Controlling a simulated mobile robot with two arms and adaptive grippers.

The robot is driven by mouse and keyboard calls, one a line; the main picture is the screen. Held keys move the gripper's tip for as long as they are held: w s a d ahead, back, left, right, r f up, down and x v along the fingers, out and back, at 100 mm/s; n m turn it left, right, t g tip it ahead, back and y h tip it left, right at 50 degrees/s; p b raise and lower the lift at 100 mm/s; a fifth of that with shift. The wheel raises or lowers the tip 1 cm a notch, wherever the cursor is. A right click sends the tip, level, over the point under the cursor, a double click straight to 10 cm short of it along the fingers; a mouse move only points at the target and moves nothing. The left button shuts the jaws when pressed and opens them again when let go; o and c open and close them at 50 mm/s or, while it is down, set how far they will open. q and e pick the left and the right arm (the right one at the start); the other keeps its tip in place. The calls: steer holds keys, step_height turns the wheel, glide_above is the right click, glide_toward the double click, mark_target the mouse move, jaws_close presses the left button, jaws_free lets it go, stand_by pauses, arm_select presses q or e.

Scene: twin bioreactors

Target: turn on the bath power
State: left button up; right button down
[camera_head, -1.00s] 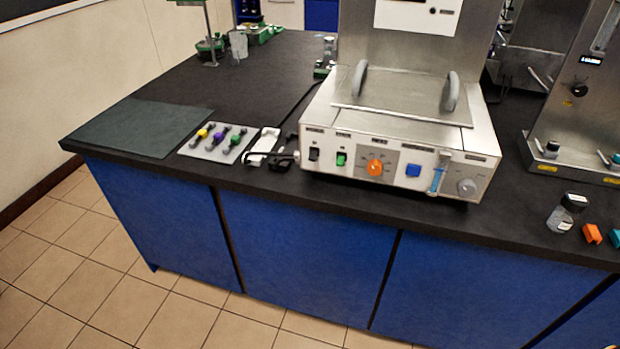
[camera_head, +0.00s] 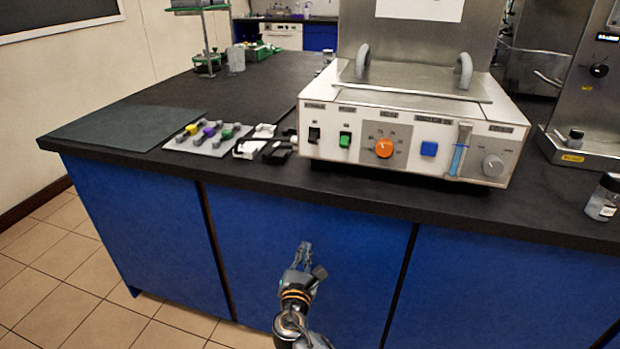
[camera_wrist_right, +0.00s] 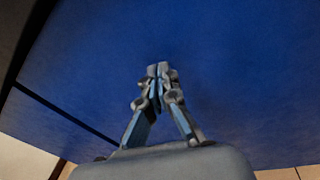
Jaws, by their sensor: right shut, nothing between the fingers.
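The bath (camera_head: 400,130) is a white and steel box with a lidded top and two grey handles, standing near the front edge of the bench. Its front panel has a black rocker switch (camera_head: 314,134) at the far left, a green switch (camera_head: 345,139), an orange knob (camera_head: 384,147), a blue button (camera_head: 429,149) and a grey knob (camera_head: 493,165). The panel labels are too small to read. My right gripper (camera_head: 304,246) is shut and empty, below the bench edge in front of the blue cabinet. It also shows shut in the right wrist view (camera_wrist_right: 158,72). My left gripper is not in view.
A grey tray with coloured clamps (camera_head: 208,138) and black and white connectors (camera_head: 262,142) lie left of the bath. A dark mat (camera_head: 130,127) covers the left bench end. A jar (camera_head: 603,198) stands at right. The bench edge overhangs blue cabinets (camera_head: 310,225).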

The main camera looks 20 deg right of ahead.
step_height(320, 180, up, 9)
steer(key=a+n+t+h+b, duration=0.1)
steer(key=t+h+b, duration=0.1)
steer(key=t+b, duration=0.1)
steer(key=t+h+b, duration=0.1)
steer(key=h+b, duration=0.1)
steer(key=h, duration=0.2)
glide_toward(313, 138)
step_height(313, 138, down, 4)
steer(key=a, duration=0.1)
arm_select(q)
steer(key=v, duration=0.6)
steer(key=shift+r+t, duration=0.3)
arm_select(e)
steer(key=shift+s+n, duration=0.3)
steer(key=shift+s, duration=0.2)
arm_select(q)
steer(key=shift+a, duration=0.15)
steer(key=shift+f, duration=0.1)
arm_select(e)
steer(key=x, duration=1)
steer(key=shift+r, duration=0.1)
